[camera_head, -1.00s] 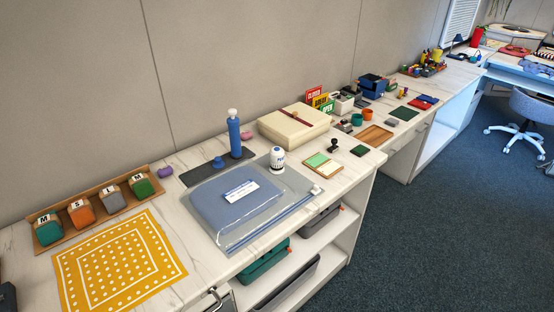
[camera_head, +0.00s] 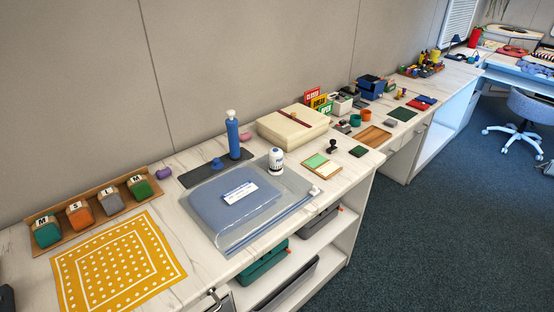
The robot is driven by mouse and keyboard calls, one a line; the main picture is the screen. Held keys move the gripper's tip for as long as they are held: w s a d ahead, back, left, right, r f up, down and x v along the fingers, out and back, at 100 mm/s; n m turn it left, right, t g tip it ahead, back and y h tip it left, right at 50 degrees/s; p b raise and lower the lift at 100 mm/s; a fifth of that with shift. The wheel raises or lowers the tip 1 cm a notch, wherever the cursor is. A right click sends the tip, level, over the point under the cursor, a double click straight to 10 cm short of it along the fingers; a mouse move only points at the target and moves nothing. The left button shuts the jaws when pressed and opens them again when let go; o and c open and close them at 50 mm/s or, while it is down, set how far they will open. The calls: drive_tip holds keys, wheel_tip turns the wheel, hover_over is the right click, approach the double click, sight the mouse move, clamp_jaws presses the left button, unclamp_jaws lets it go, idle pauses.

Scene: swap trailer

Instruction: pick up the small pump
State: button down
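A tall blue cylinder with a white knob on top, which looks like a hand pump (camera_head: 233,140), stands upright on a dark grey mat (camera_head: 192,179) near the wall. A short white rounded device with a dark blue top (camera_head: 276,161) stands to its right, by the upper edge of a clear bag. It also looks like a small pump, and I cannot tell which one the task names. The clear bag (camera_head: 228,241) lies flat with a folded blue item (camera_head: 215,206) in it.
A yellow dotted cloth (camera_head: 178,268) and a wooden tray of labelled blocks (camera_head: 98,228) lie at left. A cream box (camera_head: 293,127) stands behind the white device. A green-and-cream pad (camera_head: 321,166) and a black stamp (camera_head: 333,146) lie to its right.

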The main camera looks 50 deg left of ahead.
drive_tip(key=shift+c, duration=1.2)
unclamp_jaws()
